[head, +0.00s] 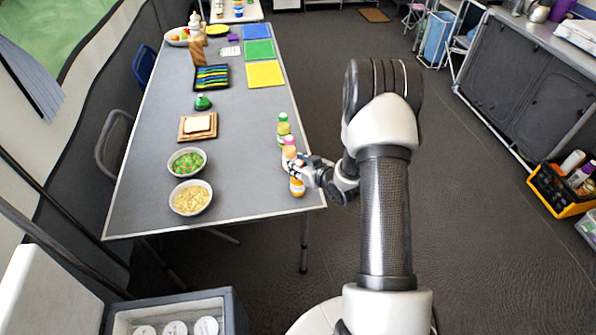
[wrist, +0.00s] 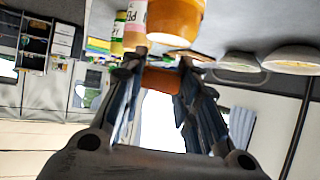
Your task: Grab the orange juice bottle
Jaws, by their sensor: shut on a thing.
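The orange juice bottle (head: 297,188) stands near the front right corner of the grey table, with its upper part hidden by my gripper (head: 300,166). In the wrist view, which looks upside down, the bottle's orange body (wrist: 175,18) is at the top. My gripper (wrist: 160,62) is shut on the bottle, with an orange part of it between the fingers. I cannot tell whether its base touches the table. A pink-capped bottle (head: 289,148) and a green-capped bottle (head: 283,126) stand just behind it.
The table (head: 240,205) also bears a bowl of pale food (head: 190,197), a bowl of green and red food (head: 187,162), and bread on a board (head: 199,125). Coloured mats (head: 264,74) lie farther back.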

